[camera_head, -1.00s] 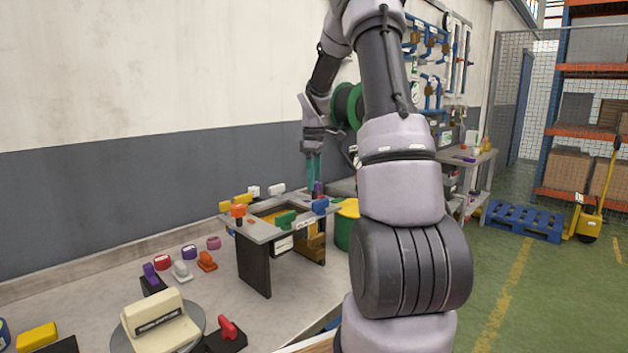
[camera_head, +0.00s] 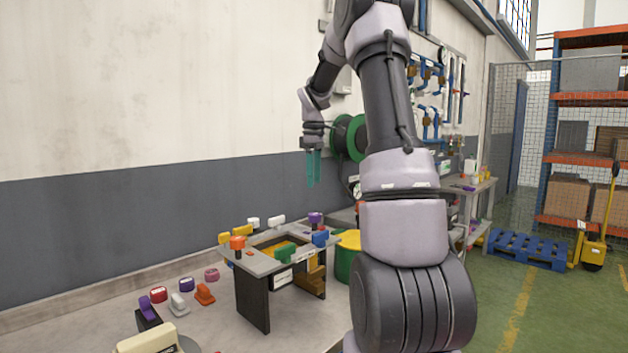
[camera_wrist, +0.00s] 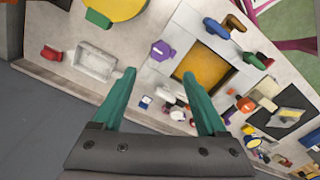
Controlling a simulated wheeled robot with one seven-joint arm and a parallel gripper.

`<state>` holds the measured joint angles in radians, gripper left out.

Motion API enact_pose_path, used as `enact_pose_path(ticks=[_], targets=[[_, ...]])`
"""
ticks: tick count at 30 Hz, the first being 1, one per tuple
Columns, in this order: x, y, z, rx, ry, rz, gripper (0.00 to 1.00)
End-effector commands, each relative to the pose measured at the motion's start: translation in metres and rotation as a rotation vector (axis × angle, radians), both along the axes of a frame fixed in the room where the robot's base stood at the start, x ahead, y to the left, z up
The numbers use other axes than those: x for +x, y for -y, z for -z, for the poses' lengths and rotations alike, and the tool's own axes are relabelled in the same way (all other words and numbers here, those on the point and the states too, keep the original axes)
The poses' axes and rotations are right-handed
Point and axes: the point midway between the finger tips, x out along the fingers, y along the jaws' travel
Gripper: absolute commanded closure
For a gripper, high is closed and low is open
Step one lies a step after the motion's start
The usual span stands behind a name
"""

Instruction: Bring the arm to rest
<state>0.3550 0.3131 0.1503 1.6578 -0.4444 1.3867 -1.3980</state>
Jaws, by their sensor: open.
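My gripper (camera_head: 314,168) hangs fingers-down in the air above the far side of a small grey stand in the head view. Its teal fingers also show in the wrist view (camera_wrist: 160,92), spread apart with nothing between them. The fingertips are clear of the stand and of the table. My arm reaches up on the right side of the head view and bends over to the left. It hides part of the bench behind it.
The grey stand (camera_head: 252,296) carries several coloured handles around an opening, among them an orange one (camera_head: 237,243) and a green one (camera_head: 286,253). A green and yellow drum (camera_head: 347,243) stands beside it. A green reel (camera_head: 354,138) is on the wall. Air around the gripper is free.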

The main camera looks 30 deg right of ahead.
Motion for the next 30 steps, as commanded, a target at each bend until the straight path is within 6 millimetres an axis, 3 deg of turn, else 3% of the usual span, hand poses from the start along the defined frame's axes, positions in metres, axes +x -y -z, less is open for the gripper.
enact_pose_path(ticks=[8, 13, 21, 30], targets=[[-0.001, -0.002, -0.002, -0.001, 0.004, 0.005, 0.25], [-0.023, -0.025, -0.026, -0.003, 0.06, 0.096, 0.25], [-0.111, -0.091, -0.077, 0.071, 0.245, 0.446, 0.25], [-0.218, -0.143, -0.089, 0.299, 0.402, 0.856, 0.25]])
